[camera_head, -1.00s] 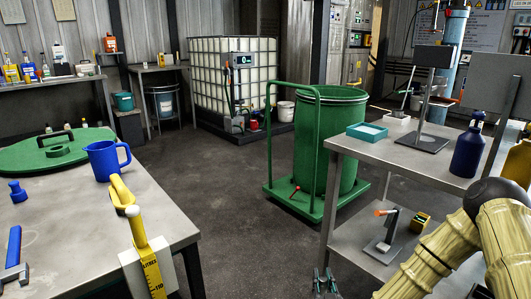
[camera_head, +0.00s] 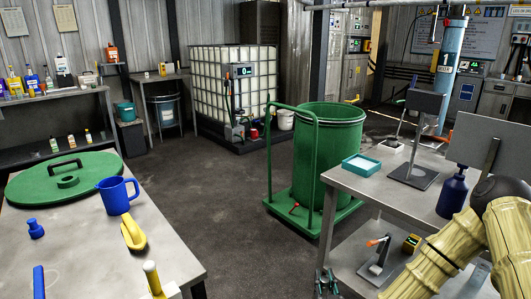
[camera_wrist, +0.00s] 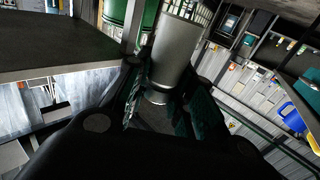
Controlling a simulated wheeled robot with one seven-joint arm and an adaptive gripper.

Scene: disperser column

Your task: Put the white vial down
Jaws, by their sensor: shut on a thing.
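The white vial (camera_wrist: 176,48) looks grey in shadow in the wrist view. It is a smooth cylinder held between the dark green-padded fingers of my gripper (camera_wrist: 164,92), with its lower end between them. In the head view my gripper (camera_head: 326,281) shows only as small green fingertips at the bottom edge, left of the right-hand shelf unit (camera_head: 345,181). I cannot make out the vial there. The vial appears held in the air, with no surface visibly touching it.
The shelf unit carries a teal tray (camera_head: 361,165), a dark stand (camera_head: 414,172) and a blue bottle (camera_head: 452,192). A green barrel (camera_head: 328,150) stands behind it. Floor lies between.

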